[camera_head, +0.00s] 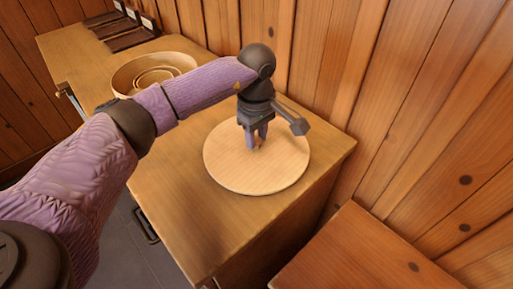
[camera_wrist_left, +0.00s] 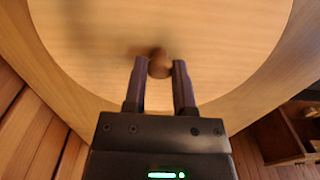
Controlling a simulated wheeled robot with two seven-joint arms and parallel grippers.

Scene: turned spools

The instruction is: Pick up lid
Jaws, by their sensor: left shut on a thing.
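The lid (camera_head: 285,172) is a pale round wooden disc near the right corner of the cabinet top. My left gripper (camera_head: 257,143) points down at its middle and is shut on the lid's small knob. In the left wrist view the two fingers (camera_wrist_left: 158,75) sit on either side of the brown round knob (camera_wrist_left: 158,64), with the lid (camera_wrist_left: 215,30) spread out beneath. I cannot tell whether the lid rests on the cabinet or is slightly above it. My right gripper is in neither view.
The lid is over a wooden cabinet top (camera_head: 185,220). A round wooden container (camera_head: 130,79) with rings inside stands at the back left. Dark trays (camera_head: 125,35) lie behind it. A plank wall (camera_head: 340,60) borders the back and right; a lower wooden surface (camera_head: 360,255) is at front right.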

